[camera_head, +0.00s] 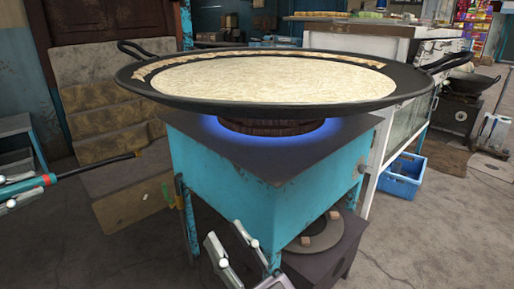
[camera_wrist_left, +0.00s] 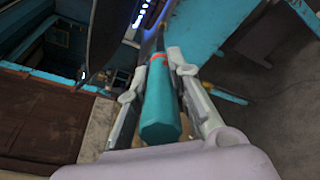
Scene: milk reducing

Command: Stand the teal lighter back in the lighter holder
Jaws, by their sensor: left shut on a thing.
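The teal lighter (camera_head: 27,186) is at the left edge of the head view, with a red band and a long black rod pointing right, slightly upward. My left gripper (camera_head: 12,192) is shut on its handle. In the left wrist view the teal handle (camera_wrist_left: 160,112) lies between the two fingers of my left gripper (camera_wrist_left: 156,76). My right gripper (camera_head: 227,240) is open and empty in front of the stove.
A wide black pan (camera_head: 404,92) with a pale batter layer sits on the stove (camera_head: 226,170) over a blue flame. Brown steps (camera_head: 95,125) stand behind on the left. A blue crate (camera_head: 402,180) is on the floor at right. Floor between lighter and stove looks clear.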

